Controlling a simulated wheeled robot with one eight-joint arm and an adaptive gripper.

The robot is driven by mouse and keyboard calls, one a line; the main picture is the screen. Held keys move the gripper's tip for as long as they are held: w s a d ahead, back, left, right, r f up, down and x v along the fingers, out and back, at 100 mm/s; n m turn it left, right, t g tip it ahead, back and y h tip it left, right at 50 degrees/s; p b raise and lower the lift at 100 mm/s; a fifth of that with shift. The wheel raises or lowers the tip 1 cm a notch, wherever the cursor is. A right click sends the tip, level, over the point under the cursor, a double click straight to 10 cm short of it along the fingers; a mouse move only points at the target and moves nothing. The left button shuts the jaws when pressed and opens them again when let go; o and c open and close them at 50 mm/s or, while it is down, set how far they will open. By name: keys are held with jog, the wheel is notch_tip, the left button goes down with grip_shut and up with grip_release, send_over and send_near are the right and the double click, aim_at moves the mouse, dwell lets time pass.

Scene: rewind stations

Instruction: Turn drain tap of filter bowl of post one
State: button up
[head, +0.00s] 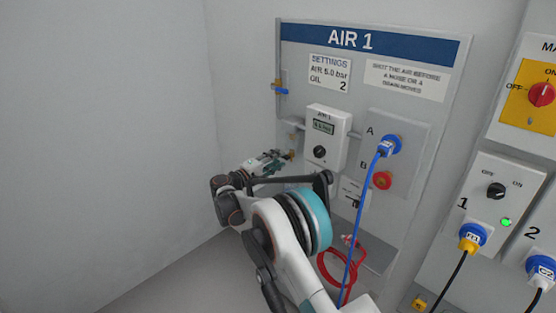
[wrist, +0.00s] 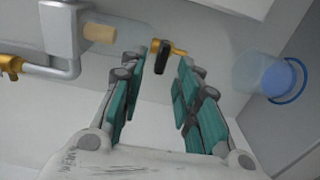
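The AIR 1 panel (head: 364,48) stands ahead in the head view. My gripper (head: 268,162) is at its lower left, beside the white regulator box. In the wrist view my gripper (wrist: 162,66) is open, with a teal-padded finger on each side. The drain tap, brass (wrist: 179,51) with a black handle (wrist: 161,58), shows in the gap between the fingertips. I see no contact, though depth is hard to judge. The clear filter bowl (wrist: 119,36) with a tan element (wrist: 99,33) is left of the tap. In the head view my arm and gripper largely hide the bowl.
A clear container with a blue rim (wrist: 302,80) is right of the fingers in the wrist view. A grey pipe (wrist: 55,68) with a brass fitting (wrist: 11,66) runs at left. A blue hose (head: 365,205) and red coiled hose (head: 328,272) hang right of my arm.

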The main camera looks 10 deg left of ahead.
jog(key=v, duration=1)
jog(key=shift+s+a, duration=0.25)
